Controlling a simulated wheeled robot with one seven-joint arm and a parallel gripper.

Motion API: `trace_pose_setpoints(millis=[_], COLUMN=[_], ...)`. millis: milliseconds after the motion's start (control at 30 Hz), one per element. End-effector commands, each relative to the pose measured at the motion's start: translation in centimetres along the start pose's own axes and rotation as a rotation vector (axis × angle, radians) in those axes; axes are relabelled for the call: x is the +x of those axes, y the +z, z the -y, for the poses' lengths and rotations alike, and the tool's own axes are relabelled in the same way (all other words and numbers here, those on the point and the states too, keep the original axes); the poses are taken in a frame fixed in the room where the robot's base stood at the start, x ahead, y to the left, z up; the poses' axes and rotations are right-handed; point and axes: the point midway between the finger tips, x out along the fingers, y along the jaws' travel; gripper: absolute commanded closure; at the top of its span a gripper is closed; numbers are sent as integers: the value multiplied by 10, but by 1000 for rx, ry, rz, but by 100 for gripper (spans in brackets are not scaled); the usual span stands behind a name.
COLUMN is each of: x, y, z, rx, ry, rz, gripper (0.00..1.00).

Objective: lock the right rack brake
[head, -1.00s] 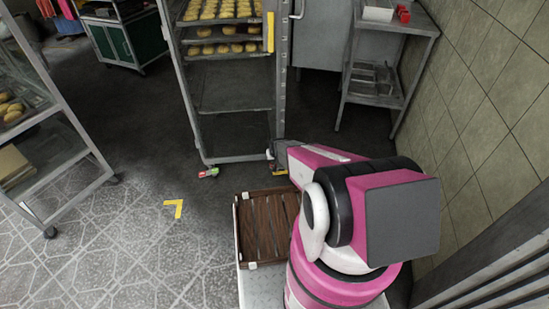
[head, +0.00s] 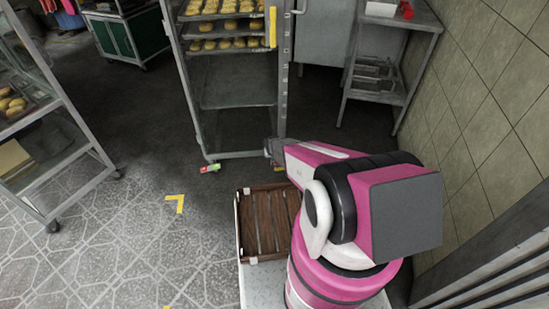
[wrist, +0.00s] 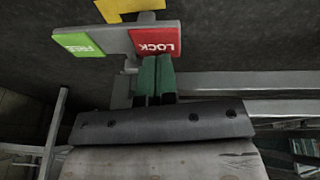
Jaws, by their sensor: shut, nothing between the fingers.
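The right rack brake shows in the wrist view as a pedal with a green FREE pad (wrist: 84,44) and a red LOCK pad (wrist: 156,42), lettering upside down. My gripper (wrist: 156,62) is shut and empty, its two green fingers side by side. Its tips are right at the near edge of the red LOCK pad; I cannot tell whether they touch it. In the head view my gripper and arm hide most of this brake at the rack's lower right corner. The rack (head: 240,154) stands upright with trays of rolls on its upper levels.
The left brake (head: 209,168) with green and red pads is at the rack's other front corner. A brown slatted crate (head: 263,258) lies in front. Another rack (head: 80,195) stands at the left, a steel table (head: 379,98) at the right. Floor between the racks is clear.

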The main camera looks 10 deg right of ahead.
Motion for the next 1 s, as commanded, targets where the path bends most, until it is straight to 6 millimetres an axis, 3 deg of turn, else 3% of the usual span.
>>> trace_pose_setpoints(millis=[200,1000], x=[4,15], y=[1,4], z=[4,12], rx=[-24,-22], ry=[78,74], rz=[3,3], gripper=[100,100])
